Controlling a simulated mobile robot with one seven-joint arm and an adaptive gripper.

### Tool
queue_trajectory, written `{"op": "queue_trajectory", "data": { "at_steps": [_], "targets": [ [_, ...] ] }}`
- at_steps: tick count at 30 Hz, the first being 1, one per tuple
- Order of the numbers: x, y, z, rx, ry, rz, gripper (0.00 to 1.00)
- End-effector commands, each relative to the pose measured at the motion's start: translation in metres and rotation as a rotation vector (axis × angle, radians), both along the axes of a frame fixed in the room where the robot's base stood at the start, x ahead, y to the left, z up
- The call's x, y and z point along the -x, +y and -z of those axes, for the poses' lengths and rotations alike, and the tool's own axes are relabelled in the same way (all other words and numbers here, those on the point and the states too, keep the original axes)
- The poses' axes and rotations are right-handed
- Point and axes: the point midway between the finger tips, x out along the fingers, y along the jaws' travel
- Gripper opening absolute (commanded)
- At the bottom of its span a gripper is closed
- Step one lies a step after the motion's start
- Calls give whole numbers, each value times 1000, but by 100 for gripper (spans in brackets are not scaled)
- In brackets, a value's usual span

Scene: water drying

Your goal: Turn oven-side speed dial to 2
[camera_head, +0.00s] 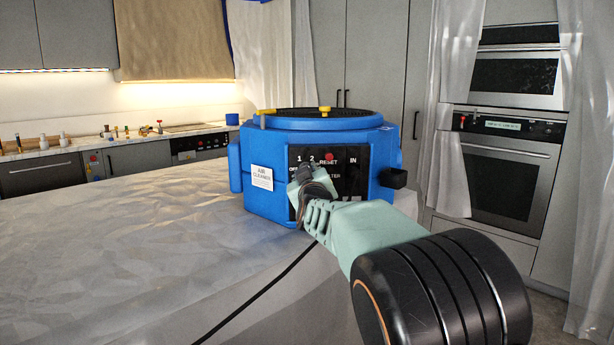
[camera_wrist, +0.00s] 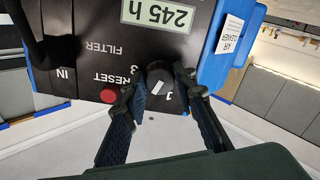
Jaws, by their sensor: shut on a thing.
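A blue air cleaner (camera_head: 262,205) stands on the plastic-covered surface with its black control panel facing me. My gripper (camera_head: 305,180) reaches the left part of this panel, below the marks 1 and 2. In the wrist view, the picture is upside down, and the round black speed dial (camera_wrist: 158,76) sits between the two fingers of my gripper (camera_wrist: 157,88). The fingers are closed on the dial from both sides. A white pointer mark shows on the dial's face near the numeral 1, but its exact setting is hard to read. In the head view my gripper hides the dial.
A red reset button (camera_wrist: 109,93) is close beside one finger; it also shows in the head view (camera_head: 329,156). A display reading 245 h (camera_wrist: 158,14) is on the panel. A black cable (camera_head: 262,292) runs over the covered surface (camera_head: 120,250). Ovens (camera_head: 505,180) stand at right.

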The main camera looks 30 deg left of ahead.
Motion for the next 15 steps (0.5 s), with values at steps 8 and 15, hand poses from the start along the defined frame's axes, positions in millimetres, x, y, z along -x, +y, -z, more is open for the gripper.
{"op": "queue_trajectory", "data": {
  "at_steps": [8, 15],
  "targets": [
    [0, 0, -1, -114, 75, 0, 1],
    [0, 0, -1, -152, 101, 0, 1]
  ]
}}
